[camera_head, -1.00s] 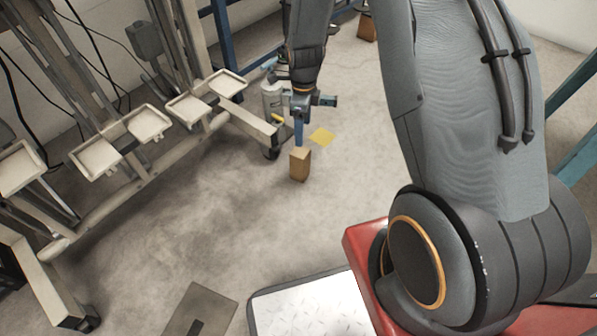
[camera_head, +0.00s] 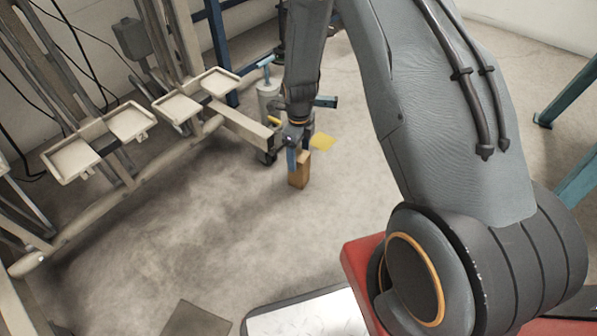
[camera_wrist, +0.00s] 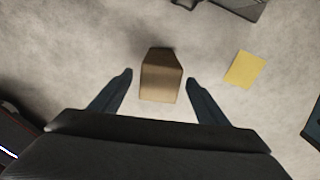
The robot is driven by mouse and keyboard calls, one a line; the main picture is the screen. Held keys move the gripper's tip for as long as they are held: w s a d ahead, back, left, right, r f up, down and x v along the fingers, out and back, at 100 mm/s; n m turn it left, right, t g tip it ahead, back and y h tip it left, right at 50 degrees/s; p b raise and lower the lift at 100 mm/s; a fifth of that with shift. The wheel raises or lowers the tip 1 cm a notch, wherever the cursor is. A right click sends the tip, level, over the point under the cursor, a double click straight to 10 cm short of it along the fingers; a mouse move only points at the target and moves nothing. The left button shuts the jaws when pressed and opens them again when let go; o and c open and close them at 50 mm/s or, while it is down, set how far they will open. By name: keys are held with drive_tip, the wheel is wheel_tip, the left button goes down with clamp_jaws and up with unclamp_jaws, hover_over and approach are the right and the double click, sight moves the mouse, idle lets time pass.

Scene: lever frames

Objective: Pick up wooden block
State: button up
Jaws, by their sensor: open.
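The wooden block (camera_head: 299,176) stands upright on the concrete floor, a tan box with a lighter top. In the wrist view the block (camera_wrist: 161,77) lies between and slightly beyond the two finger tips. My gripper (camera_head: 299,160) points down at the block in the head view, with its fingers at the block's upper part. In the wrist view my gripper (camera_wrist: 158,79) is open, one finger on each side of the block, with a visible gap on both sides. Contact is not visible.
A yellow sheet (camera_head: 322,142) lies on the floor just right of the block; it also shows in the wrist view (camera_wrist: 245,69). A beige wheeled frame with trays (camera_head: 75,159) stands to the left. A grey cylinder (camera_head: 268,100) stands behind. The floor in front of the block is clear.

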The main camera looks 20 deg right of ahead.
sight(298, 179)
wheel_tip(298, 179, down, 2)
drive_tip(key=shift+f+b, duration=0.2)
drive_tip(key=shift+b, duration=0.25)
clamp_jaws()
drive_tip(key=shift+r, duration=0.1)
